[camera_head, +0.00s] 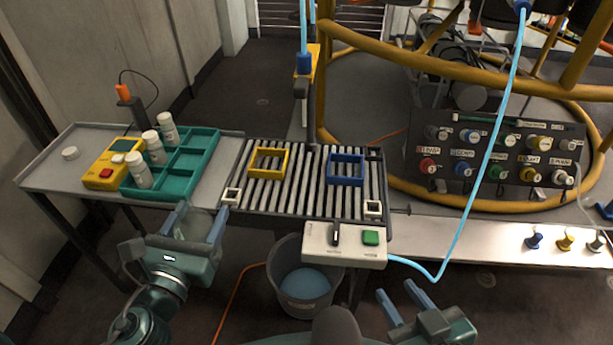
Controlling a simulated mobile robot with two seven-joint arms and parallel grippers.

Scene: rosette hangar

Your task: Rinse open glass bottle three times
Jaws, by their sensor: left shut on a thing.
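My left gripper (198,228) is in front of the left tray, with its two blue-grey fingers on either side of a pale, see-through thing (198,220). It looks like the glass bottle, but its mouth and outline are hard to make out. My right gripper (403,297) is open and empty at the lower right, in front of the control box. A spout (302,85) on a blue hose hangs over the slatted grate (307,190). The control box (320,243) has a black lever (336,234) and a green button (371,238).
A yellow frame (252,161) and a blue frame (331,169) lie on the grate. A teal rack (207,150) with white bottles stands beside a yellow device (100,178). A white cap (70,153) lies on the tray (60,178). A bucket (290,300) of bluish liquid stands below.

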